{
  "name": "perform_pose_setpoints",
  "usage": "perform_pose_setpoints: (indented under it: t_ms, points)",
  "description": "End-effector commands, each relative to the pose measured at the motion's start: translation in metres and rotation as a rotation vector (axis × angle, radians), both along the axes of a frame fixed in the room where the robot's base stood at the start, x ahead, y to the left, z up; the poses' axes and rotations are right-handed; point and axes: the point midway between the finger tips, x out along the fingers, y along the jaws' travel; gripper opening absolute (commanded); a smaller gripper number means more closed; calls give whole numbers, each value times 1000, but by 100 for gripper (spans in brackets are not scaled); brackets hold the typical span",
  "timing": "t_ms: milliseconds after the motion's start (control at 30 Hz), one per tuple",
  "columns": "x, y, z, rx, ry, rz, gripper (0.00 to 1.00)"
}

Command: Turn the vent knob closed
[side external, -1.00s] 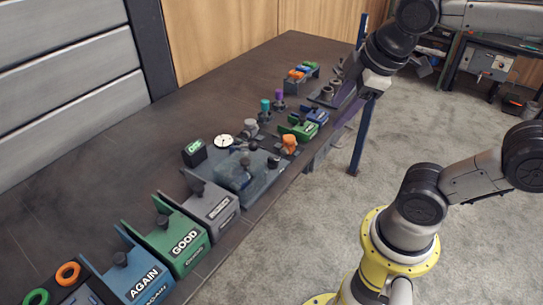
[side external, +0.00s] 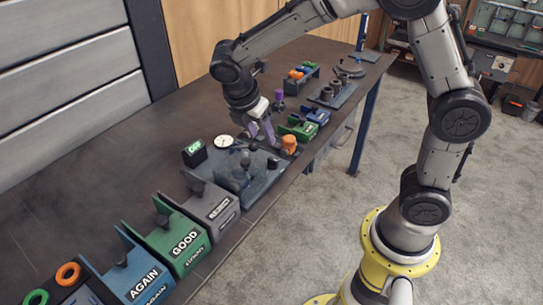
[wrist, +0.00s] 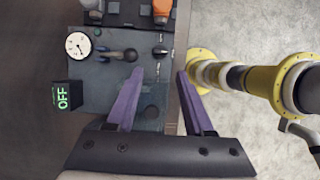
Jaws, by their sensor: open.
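The grey fixture plate (side external: 262,187) lies near the table's front edge. It carries a white dial gauge (wrist: 77,44), a lever with a dark handle (wrist: 122,55), and small dark knobs. One small knob (wrist: 160,51) sits near the plate's right edge in the wrist view; another (wrist: 150,112) is lower. No label shows which is the vent knob. My gripper (wrist: 160,73) has its two purple fingers apart, with nothing between them. In the side view my gripper (side external: 264,138) hangs over the plate's far part, and its fingers hide some of the fittings.
A display reading OFF (wrist: 65,95) stands beside the plate. An orange part (side external: 289,145) is close to my fingers. Green (side external: 180,243), blue (side external: 140,272) and grey (side external: 213,207) labelled bins line the near table edge. The table's wall side is mostly clear.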

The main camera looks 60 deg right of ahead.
Motion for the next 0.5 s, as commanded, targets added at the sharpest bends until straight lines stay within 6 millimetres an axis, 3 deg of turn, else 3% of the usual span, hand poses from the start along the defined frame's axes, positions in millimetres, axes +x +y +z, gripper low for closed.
perform_pose_setpoints:
  t_ms: [500]
  points:
    - [-1, -37, -89, 1, 2, -3, 52]
